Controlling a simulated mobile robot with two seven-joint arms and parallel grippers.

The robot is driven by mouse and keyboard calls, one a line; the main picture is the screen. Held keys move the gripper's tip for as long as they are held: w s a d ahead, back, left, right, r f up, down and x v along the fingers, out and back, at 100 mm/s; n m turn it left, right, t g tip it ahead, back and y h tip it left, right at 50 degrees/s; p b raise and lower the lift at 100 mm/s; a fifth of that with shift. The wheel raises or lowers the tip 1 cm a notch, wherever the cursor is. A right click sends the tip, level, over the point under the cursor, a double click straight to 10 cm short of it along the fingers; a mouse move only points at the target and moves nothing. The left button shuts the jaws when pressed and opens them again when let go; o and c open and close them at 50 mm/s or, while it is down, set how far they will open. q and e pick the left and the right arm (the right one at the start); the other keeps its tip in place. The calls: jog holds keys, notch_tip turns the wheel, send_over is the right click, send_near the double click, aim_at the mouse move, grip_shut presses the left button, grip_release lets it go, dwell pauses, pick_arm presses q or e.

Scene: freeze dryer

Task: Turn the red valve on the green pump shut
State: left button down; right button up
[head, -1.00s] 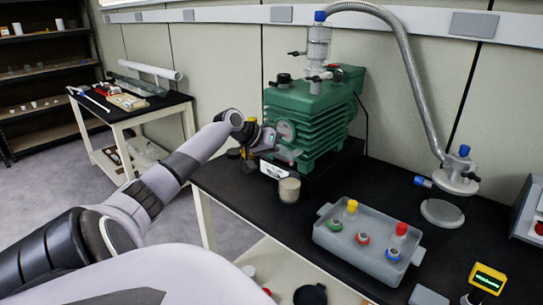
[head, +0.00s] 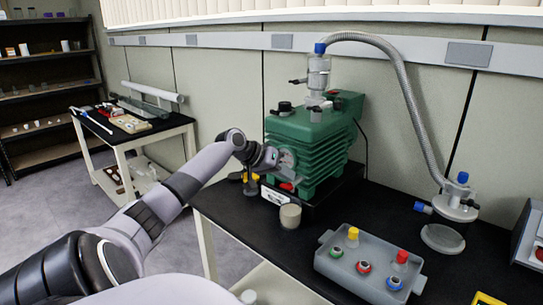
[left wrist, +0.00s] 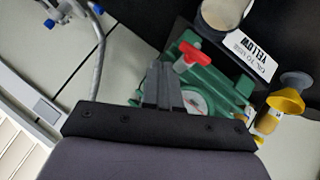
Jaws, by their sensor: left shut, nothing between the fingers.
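The green pump (head: 318,140) stands on the black bench, with a round gauge on its front. It shows partly in the left wrist view (left wrist: 225,88). Its red valve (head: 287,187) shows low on the pump's front, under my gripper; in the left wrist view the red T-shaped handle (left wrist: 188,57) lies just beyond the fingertips, to their right. My left gripper (head: 272,157) is in front of the gauge, above the valve. Its fingers (left wrist: 160,85) are shut and empty, and appear apart from the handle. My right gripper is not in view.
A beige cup (head: 290,216) stands in front of the pump, beside a white label reading YELLOW. A yellow-topped fitting (left wrist: 290,95) is close to the pump. A grey tray (head: 340,265) with coloured caps is to the right. A grey hose (head: 405,105) arches behind.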

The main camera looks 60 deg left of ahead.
pick_arm(q)
jog(key=s+d+r+b, duration=0.1)
jog(key=s+r+b, duration=0.1)
jog(key=s+r, duration=0.5)
jog(key=shift+r, duration=1.4)
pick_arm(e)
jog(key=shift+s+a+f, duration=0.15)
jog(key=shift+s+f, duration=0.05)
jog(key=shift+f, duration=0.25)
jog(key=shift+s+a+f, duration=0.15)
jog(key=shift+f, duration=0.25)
